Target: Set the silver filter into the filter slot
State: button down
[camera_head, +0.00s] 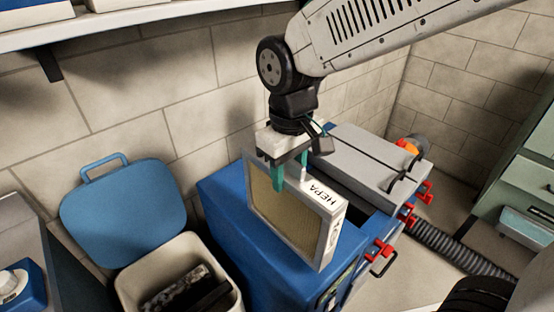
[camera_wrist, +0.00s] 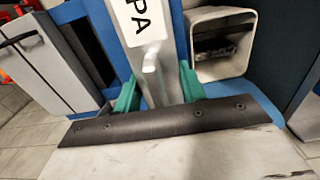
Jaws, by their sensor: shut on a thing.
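The silver filter (camera_head: 285,215) is a square frame with a tan mesh face and a white edge labelled HEPA. My gripper (camera_head: 291,172) has green fingers and is shut on the filter's top edge, holding it upright and slightly tilted in the picture. In the wrist view the filter (camera_wrist: 155,62) runs between the green fingers (camera_wrist: 158,92). The blue machine (camera_head: 230,215) is behind and below the filter. A dark opening in its top, which looks like the filter slot (camera_head: 363,214), shows right of the filter. The filter hides part of this opening and appears to be above the machine.
A grey lid (camera_head: 365,160) with black handles covers the machine's far part. Red latches (camera_head: 379,250) stick out on its right side, near a ribbed hose (camera_head: 450,247). An open bin (camera_head: 130,285) with a blue lid (camera_head: 122,212) stands at left. A wall shelf (camera_head: 130,18) hangs above.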

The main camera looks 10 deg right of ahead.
aim_at(318, 202)
jog(key=s+d, duration=0.1)
jog(key=s, duration=0.1)
jog(key=s+d, duration=0.1)
jog(key=s, duration=0.2)
jog(key=s+d+r, duration=0.1)
jog(key=s, duration=0.2)
jog(key=shift+s+d, duration=0.1)
jog(key=shift+d, duration=0.1)
jog(key=shift+s+d+r, duration=0.1)
jog(key=shift+s+r, duration=0.15)
jog(key=shift+r, duration=2.25)
jog(key=shift+s, duration=0.1)
